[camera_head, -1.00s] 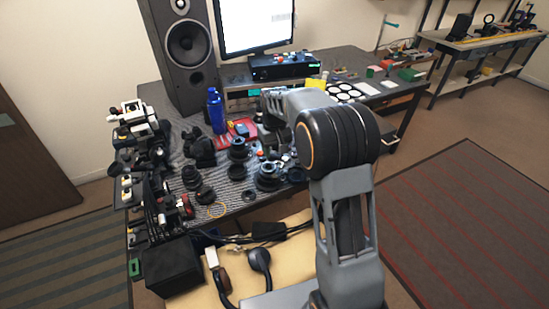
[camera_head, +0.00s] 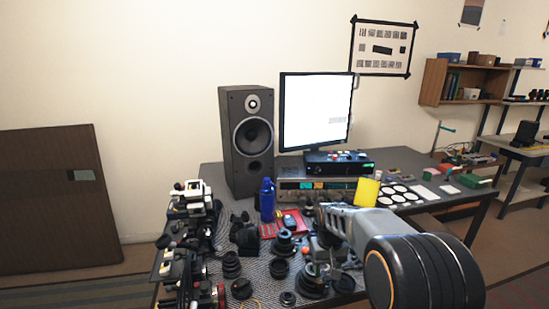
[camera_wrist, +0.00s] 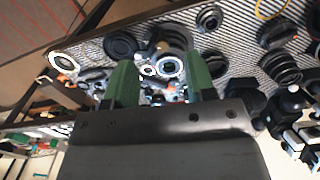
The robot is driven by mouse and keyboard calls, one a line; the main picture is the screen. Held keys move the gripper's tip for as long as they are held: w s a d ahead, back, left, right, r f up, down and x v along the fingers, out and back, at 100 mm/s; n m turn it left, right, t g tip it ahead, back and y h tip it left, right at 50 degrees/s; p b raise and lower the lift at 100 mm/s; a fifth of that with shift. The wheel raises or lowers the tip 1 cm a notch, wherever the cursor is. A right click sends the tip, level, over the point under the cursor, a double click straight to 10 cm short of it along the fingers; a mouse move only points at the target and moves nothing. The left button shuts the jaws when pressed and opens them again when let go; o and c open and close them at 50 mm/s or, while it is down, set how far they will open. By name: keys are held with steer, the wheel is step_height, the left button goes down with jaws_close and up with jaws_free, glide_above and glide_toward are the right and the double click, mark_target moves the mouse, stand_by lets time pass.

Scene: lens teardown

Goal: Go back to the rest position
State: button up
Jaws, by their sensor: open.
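My gripper (camera_wrist: 160,70) shows in the wrist view with its two green fingers apart and nothing held between them. Lens parts lie beyond the fingertips, including a dark ring with a pale centre (camera_wrist: 169,66). In the head view my arm reaches in from the lower right over the workbench (camera_head: 462,207). The gripper itself is hard to make out there, behind the arm and among the lens parts. Whether the fingers touch anything is not clear.
Lens barrels (camera_head: 284,242) crowd the striped mat. A blue bottle (camera_head: 266,200), a speaker (camera_head: 250,150) and a monitor (camera_head: 315,110) stand behind them. Camera gear (camera_head: 190,215) fills the left end. A white sheet with dark-rimmed discs (camera_head: 398,194) lies right.

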steer(key=s+r+t, duration=0.2)
steer(key=s+r, duration=0.1)
steer(key=s, duration=0.7)
steer(key=s+r+m+t, duration=0.1)
steer(key=s+r, duration=0.3)
steer(key=s, duration=0.6)
steer(key=shift+r+t, duration=0.2)
steer(key=shift+t, duration=0.3)
